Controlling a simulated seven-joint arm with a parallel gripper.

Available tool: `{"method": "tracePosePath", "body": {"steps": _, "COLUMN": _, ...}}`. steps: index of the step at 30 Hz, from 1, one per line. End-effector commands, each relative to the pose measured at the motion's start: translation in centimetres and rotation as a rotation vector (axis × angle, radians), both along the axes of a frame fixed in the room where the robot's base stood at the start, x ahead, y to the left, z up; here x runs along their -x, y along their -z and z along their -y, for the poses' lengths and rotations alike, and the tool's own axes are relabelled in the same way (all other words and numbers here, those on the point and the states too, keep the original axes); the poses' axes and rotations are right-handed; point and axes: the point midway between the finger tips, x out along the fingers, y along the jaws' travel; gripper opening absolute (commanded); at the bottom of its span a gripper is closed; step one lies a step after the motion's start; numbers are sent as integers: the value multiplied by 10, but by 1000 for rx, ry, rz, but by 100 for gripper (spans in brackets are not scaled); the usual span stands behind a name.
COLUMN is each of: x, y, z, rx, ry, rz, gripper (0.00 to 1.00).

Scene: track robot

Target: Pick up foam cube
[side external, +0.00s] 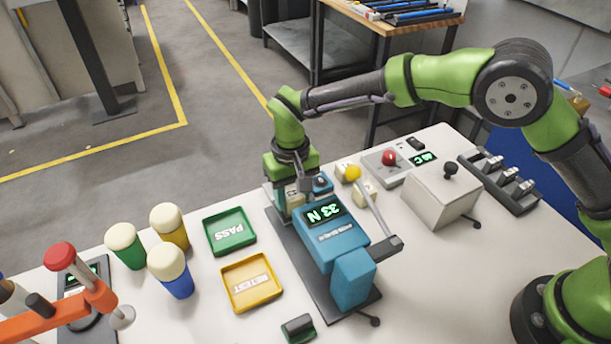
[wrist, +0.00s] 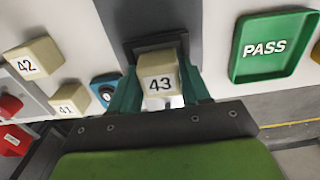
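A cream foam cube marked 43 (wrist: 160,80) sits at the end of the blue tester (side external: 330,235), whose display reads 33 N. My gripper (wrist: 160,88) has its teal fingers on either side of this cube, very close to its faces; whether they press on it I cannot tell. In the side view my gripper (side external: 293,195) is low at the tester's far end, and the arm and tester largely hide the cube there. Two more cream cubes, marked 42 (wrist: 33,60) and 41 (wrist: 69,102), lie on the table to the left in the wrist view.
A green PASS tray (side external: 230,231) and a yellow RETEST tray (side external: 250,283) lie left of the tester. Several cream-topped coloured cups (side external: 170,268) stand farther left. A yellow-knobbed lever (side external: 374,204) rises beside the tester, near a grey box (side external: 440,198).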

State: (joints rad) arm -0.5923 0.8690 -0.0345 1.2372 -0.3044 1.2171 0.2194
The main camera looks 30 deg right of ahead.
Motion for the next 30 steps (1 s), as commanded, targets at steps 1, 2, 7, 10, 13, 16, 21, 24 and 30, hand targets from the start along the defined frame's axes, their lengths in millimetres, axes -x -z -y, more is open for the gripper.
{"method": "tracePosePath", "body": {"steps": 1, "x": 0, "y": 0, "z": 0, "rx": 0, "ry": 0, "rz": 0, "gripper": 29}}
{"method": "tracePosePath", "body": {"steps": 2, "x": 0, "y": 0, "z": 0, "rx": 0, "ry": 0, "rz": 0, "gripper": 25}}
{"method": "tracePosePath", "body": {"steps": 7, "x": 0, "y": 0, "z": 0, "rx": 0, "ry": 0, "rz": 0, "gripper": 13}}
{"method": "tracePosePath", "body": {"steps": 10, "x": 0, "y": 0, "z": 0, "rx": 0, "ry": 0, "rz": 0, "gripper": 13}}
{"method": "tracePosePath", "body": {"steps": 13, "x": 0, "y": -4, "z": 0, "rx": -1, "ry": 0, "rz": 2, "gripper": 13}}
{"method": "tracePosePath", "body": {"steps": 16, "x": -1, "y": -16, "z": 0, "rx": -1, "ry": -1, "rz": 4, "gripper": 13}}
{"method": "tracePosePath", "body": {"steps": 21, "x": -1, "y": -51, "z": 0, "rx": -2, "ry": -1, "rz": 6, "gripper": 13}}
{"method": "tracePosePath", "body": {"steps": 24, "x": -1, "y": -71, "z": 0, "rx": -2, "ry": 0, "rz": 4, "gripper": 13}}
{"method": "tracePosePath", "body": {"steps": 30, "x": -1, "y": -95, "z": 0, "rx": 0, "ry": -26, "rz": 1, "gripper": 13}}
